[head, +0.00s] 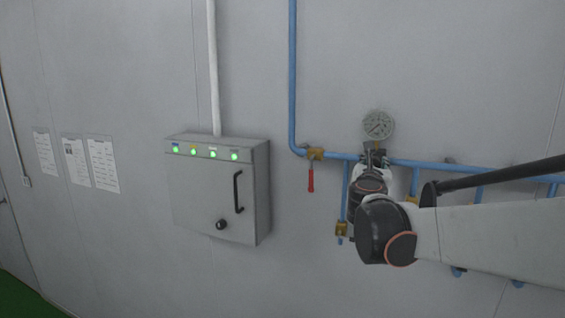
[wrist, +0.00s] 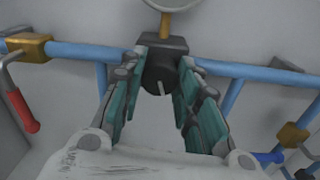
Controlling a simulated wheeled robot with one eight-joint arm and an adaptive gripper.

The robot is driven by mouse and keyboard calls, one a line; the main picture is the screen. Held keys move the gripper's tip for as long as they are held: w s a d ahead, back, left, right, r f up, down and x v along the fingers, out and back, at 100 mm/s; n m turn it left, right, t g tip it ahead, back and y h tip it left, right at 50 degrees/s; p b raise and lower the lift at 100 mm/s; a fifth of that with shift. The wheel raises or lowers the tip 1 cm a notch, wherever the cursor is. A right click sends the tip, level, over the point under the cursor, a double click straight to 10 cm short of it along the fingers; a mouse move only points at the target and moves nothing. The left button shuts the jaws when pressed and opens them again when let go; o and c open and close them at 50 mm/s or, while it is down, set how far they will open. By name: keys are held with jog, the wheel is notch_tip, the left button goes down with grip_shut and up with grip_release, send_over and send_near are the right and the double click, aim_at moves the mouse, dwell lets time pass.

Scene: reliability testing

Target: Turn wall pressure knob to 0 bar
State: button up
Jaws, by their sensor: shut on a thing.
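The black pressure knob (wrist: 163,76) sits on the blue wall pipe, right under the round gauge. A light pointer mark on its face points down and slightly right in the wrist view. My gripper (wrist: 165,66) has its two teal-padded fingers shut on the knob, one on each side. In the head view my gripper (head: 374,158) is at the pipe below the white-faced gauge (head: 378,126), and my arm reaches in from the right. The gripper largely hides the knob there. The gauge needle is too small to read, and only the gauge's lower rim (wrist: 172,5) shows in the wrist view.
A red-handled valve (head: 311,179) hangs from the pipe left of the gripper; its handle (wrist: 21,111) also shows in the wrist view. A grey control box (head: 210,200) with green lights is further left. Blue pipes with brass fittings (head: 341,228) run below.

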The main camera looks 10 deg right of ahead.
jog(key=shift+s+a+n+b, duration=0.1)
jog(key=shift+n+b, duration=0.25)
jog(key=shift+n, duration=0.25)
jog(key=shift+s+a+n+b, duration=0.1)
jog(key=shift+n+b, duration=0.2)
jog(key=shift+n, duration=0.3)
jog(key=n+b, duration=0.1)
jog(key=n, duration=0.1)
jog(key=shift+r+n, duration=0.1)
jog(key=shift+n, duration=0.3)
jog(key=shift+w+d+f+n+b, duration=0.15)
jog(key=shift+n+b, duration=1.55)
jog(key=shift+n, duration=4.8)
jog(key=shift+w+a+f+n+b, duration=0.1)
jog(key=shift+n+b, duration=1.55)
jog(key=shift+n, duration=4.85)
jog(key=shift+d+h, duration=0.1)
jog(key=shift+h, duration=0.2)
